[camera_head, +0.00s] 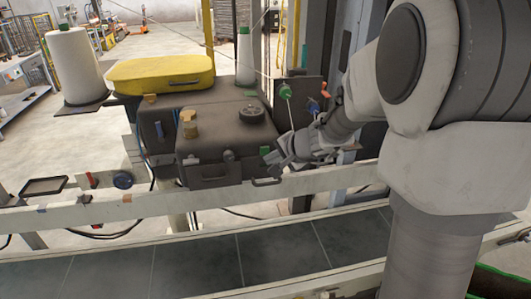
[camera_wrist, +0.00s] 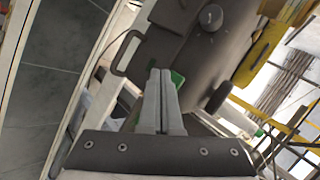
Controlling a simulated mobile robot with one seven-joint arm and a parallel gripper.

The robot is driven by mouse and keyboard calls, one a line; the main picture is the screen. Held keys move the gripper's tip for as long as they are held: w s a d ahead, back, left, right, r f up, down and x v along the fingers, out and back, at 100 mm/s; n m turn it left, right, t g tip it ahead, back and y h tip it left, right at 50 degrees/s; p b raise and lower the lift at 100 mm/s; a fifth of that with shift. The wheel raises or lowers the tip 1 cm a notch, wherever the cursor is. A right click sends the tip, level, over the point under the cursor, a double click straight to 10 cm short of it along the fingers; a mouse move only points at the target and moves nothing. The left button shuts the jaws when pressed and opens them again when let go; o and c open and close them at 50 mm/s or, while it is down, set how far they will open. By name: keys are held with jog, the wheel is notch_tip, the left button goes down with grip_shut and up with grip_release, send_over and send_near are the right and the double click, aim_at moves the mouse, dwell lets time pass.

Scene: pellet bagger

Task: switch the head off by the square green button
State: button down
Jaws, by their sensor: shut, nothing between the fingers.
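The dark sewing head (camera_head: 215,140) stands behind the rail in the head view. A square green button (camera_head: 264,150) shows on its right side, close to my gripper's fingertips. My gripper (camera_head: 272,160) is shut and empty, reaching in from the right. In the wrist view the two fingers (camera_wrist: 160,75) lie together and point at the dark housing (camera_wrist: 195,35). The green button (camera_wrist: 178,79) is partly hidden behind the fingertips there. I cannot tell whether the fingertips touch it.
A pale rail (camera_head: 130,207) runs in front of the head, above a grey conveyor belt (camera_head: 200,262). A yellow cover (camera_head: 160,73) and a white thread cone (camera_head: 75,65) stand behind. A green knob (camera_head: 285,91) with a thread is above my gripper. A dark handle (camera_head: 268,181) sticks out below.

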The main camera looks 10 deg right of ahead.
jog(key=s+b, duration=0.2)
jog(key=s, duration=0.3)
jog(key=shift+s, duration=0.4)
jog(key=s+a+r+n+g, duration=0.1)
jog(key=s+a+r+n, duration=0.15)
jog(key=s, duration=0.35)
jog(key=s+a+r+n+g, duration=0.1)
jog(key=s+n, duration=0.2)
jog(key=s, duration=0.2)
jog(key=s+a+r+n+g, duration=0.1)
jog(key=s+a+r+n, duration=0.15)
jog(key=s, duration=0.35)
jog(key=s+d+n+h, duration=0.3)
jog(key=s+d, duration=0.2)
jog(key=s, duration=0.2)
jog(key=shift+f+h, duration=0.25)
jog(key=shift+h, duration=0.15)
jog(key=shift+d, duration=0.1)
dwell(0.4)
